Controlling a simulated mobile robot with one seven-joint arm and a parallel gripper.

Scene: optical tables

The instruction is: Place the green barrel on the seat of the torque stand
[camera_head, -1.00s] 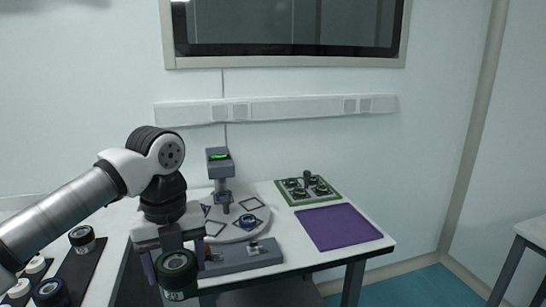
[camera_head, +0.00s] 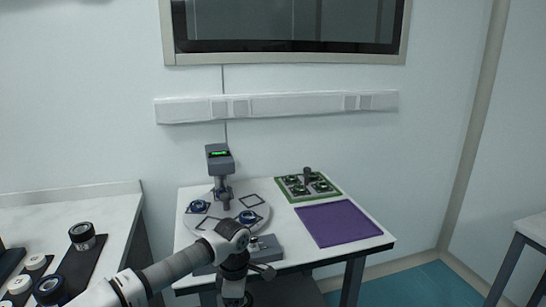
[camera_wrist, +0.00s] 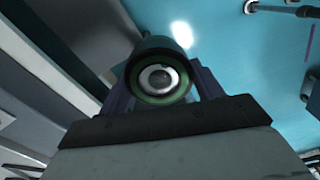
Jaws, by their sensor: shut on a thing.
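The green barrel (camera_wrist: 158,82), a dark cylinder with a green rim around a pale lens, is held between the purple fingers of my gripper (camera_wrist: 162,88) in the wrist view. My gripper is shut on it. In the head view my arm reaches low in front of the table, and the gripper end runs to the bottom edge, so the barrel is not clear there. A grey stand with a green-lit display (camera_head: 219,154), apparently the torque stand, rises at the table's back left. Its round pale plate (camera_head: 228,228) carries square frames; which one is the seat is unclear.
A green tray (camera_head: 328,197) with several parts and a bare purple mat (camera_head: 338,224) lie right. A left bench holds a dark barrel (camera_head: 82,236) and other barrels.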

